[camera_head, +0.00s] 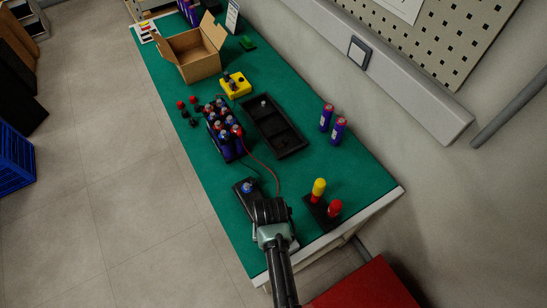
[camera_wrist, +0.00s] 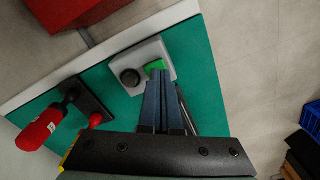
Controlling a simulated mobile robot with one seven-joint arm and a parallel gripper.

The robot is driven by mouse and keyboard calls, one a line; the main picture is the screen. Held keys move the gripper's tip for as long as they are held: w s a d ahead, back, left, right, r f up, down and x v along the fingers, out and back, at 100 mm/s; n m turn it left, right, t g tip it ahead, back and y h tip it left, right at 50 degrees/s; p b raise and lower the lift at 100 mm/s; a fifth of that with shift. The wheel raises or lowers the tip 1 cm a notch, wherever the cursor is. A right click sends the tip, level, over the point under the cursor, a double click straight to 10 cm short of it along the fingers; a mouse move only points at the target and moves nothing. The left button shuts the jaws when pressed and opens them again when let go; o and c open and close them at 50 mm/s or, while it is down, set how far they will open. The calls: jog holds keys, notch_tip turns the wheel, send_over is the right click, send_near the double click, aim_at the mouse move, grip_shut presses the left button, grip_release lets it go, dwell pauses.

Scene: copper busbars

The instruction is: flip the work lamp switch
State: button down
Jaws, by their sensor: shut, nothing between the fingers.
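A light grey box (camera_wrist: 136,56) with a green rocker (camera_wrist: 155,66) and a round black knob (camera_wrist: 130,77) sits near the edge of the green bench in the wrist view. It appears to be the work lamp switch, though no label is readable. My gripper (camera_wrist: 160,76) is shut and empty, its fingertips at the near edge of the green rocker. Whether they touch it I cannot tell. In the head view my gripper (camera_head: 271,213) is over the bench's near end and mostly hides the box. A separate wall switch (camera_head: 359,53) is on the grey trunking.
A black stand (camera_head: 322,211) with yellow and red handles is close to my gripper on the right. A black tray with a blue-topped part (camera_head: 248,188) is on the left. A red wire (camera_head: 262,166), battery pack (camera_head: 226,138) and black divided tray (camera_head: 274,127) lie beyond. A red cabinet (camera_head: 366,287) stands below.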

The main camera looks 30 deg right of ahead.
notch_tip(320, 180, up, 5)
jog(key=p, duration=0.4)
jog(key=shift+r+p, duration=0.1)
jog(key=shift+p, duration=0.25)
jog(key=w+r+n+t+h+b, duration=0.2)
jog(key=w+r+t, duration=0.7)
jog(key=w+r, duration=1.35)
notch_tip(320, 180, up, 16)
jog(key=w+a+t, duration=0.2)
jog(key=a+t, duration=0.1)
jog(key=t, duration=0.2)
jog(key=s+a+r+n+t+b, duration=0.1)
jog(key=s+r+t, duration=0.1)
jog(key=r, duration=0.5)
jog(key=s+a+r+t, duration=0.1)
jog(key=a+r+t, duration=0.1)
jog(key=r, duration=0.4)
jog(key=s+a+r+n+t+b, duration=0.1)
jog(key=s+r+t, duration=0.15)
jog(key=r, duration=0.45)
jog(key=s+a+r+t+y, duration=0.1)
jog(key=s+a+r+t, duration=0.1)
jog(key=s+r, duration=0.4)
jog(key=s+a+r+n+t+y, duration=0.1)
jog(key=s+r+t, duration=0.4)
jog(key=r, duration=0.5)
jog(key=shift+s+a+r+n, duration=0.3)
jog(key=shift+s+a, duration=0.25)
jog(key=shift+s, duration=0.7)
